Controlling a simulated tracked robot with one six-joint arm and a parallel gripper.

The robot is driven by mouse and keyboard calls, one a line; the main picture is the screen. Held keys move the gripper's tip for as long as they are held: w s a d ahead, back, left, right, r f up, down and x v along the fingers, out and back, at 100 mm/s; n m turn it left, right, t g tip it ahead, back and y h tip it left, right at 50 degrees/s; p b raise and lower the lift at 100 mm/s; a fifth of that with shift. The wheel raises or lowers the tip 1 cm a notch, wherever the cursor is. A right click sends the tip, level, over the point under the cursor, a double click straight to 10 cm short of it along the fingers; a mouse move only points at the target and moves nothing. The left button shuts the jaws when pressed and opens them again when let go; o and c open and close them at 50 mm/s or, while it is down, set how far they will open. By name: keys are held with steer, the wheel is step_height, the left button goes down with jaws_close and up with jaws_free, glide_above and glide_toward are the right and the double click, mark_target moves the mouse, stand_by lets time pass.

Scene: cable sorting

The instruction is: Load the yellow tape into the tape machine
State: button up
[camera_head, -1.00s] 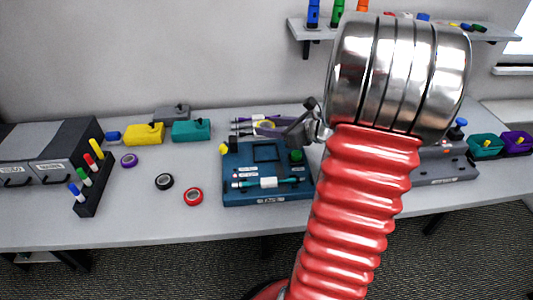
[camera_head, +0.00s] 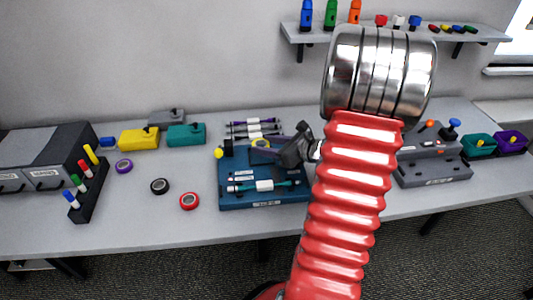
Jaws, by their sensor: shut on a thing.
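The yellow tape (camera_head: 260,144) is a small yellow roll held at the tips of my gripper (camera_head: 268,146). My gripper is dark grey, reaches in from the right and is shut on the tape. The tape appears over the back part of a dark teal machine (camera_head: 235,201), which I take to be the tape machine. I cannot tell whether the tape touches it. The machine has a yellow knob at its back left and a teal cable with a white block lying across its front. My gripper and the tape hide part of its back.
A purple tape (camera_head: 124,166), a black tape (camera_head: 159,186) and a red tape (camera_head: 189,201) lie left of the machine. Several cables (camera_head: 253,125) lie behind it. A grey device (camera_head: 434,171) stands to the right, partly behind my arm. The table's front left is clear.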

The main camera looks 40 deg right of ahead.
mark_target(266, 159)
steer(key=shift+f, duration=1.9)
steer(key=shift+f, duration=0.1)
steer(key=o, duration=0.7)
steer(key=shift+o, duration=0.2)
steer(key=shift+s+d+r, duration=0.15)
steer(key=shift+s+r, duration=0.2)
steer(key=shift+s, duration=0.15)
steer(key=v, duration=1.1)
steer(key=shift+w, duration=0.1)
